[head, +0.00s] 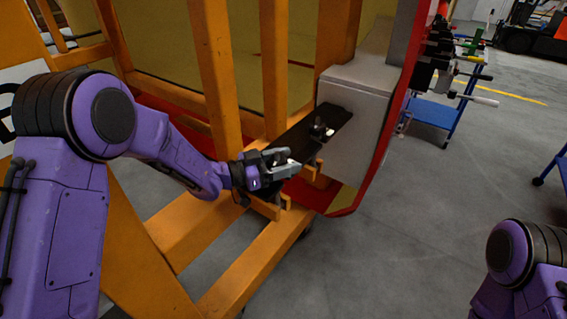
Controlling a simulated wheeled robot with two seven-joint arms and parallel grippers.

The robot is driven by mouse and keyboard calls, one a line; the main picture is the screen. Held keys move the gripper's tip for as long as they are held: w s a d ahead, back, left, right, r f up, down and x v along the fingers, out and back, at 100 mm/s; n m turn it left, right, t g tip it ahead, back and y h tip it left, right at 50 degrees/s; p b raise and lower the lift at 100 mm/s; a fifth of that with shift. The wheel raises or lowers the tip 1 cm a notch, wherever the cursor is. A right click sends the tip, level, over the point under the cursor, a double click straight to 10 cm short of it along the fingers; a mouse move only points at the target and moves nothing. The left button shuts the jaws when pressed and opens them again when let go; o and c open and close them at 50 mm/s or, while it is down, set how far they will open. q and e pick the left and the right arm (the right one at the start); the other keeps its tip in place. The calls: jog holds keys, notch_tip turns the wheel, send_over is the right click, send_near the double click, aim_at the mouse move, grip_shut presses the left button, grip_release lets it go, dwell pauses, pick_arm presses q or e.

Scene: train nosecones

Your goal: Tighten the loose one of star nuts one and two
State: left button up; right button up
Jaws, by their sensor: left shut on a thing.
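A black bar (338,117) runs from the grey block to the orange frame. One dark star nut (318,129) stands on the bar, with a small pale piece beside it. My left gripper (286,165) is at the near left end of the bar, left of and below that nut. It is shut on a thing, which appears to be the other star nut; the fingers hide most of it. I cannot tell from this view which nut is loose. My right gripper is out of view; only part of my right arm shows at the lower right.
The orange frame (205,80) has posts and beams close around my left arm. A grey block (358,90) and a red-edged nosecone panel (389,130) stand just right of the bar. Blue carts (435,113) are farther right. The grey floor between is clear.

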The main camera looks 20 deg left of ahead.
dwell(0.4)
pick_arm(q)
jog(key=o, duration=1)
jog(key=shift+d, duration=0.1)
